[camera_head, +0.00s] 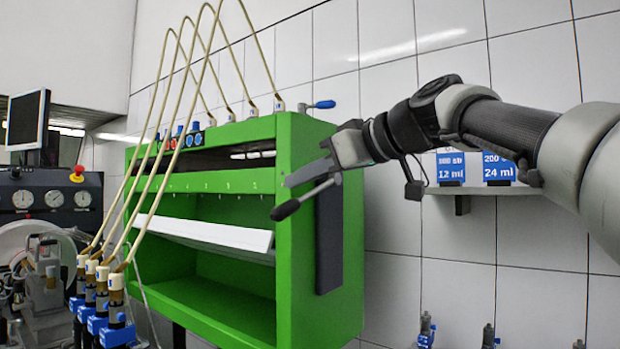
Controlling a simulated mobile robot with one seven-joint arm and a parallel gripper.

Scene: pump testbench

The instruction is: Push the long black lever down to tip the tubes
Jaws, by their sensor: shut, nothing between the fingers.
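The lever (288,209) has a black grip and a thin metal rod. It sticks out at the right side of the green test bench (290,255), with its grip end pointing left and slightly down. My gripper (289,181) comes in from the right, shut and empty, with its fingertips just above the lever in the picture. I cannot tell whether they touch it. A dark grey vertical plate (329,235) is on the bench's right side, below the gripper. No measuring tubes can be made out inside the bench.
A white tilted panel (205,232) spans the bench's open front. Tan hoses (165,130) arch from the bench top to blue fittings (118,333) at lower left. A blue-handled valve (322,104) stands on top.

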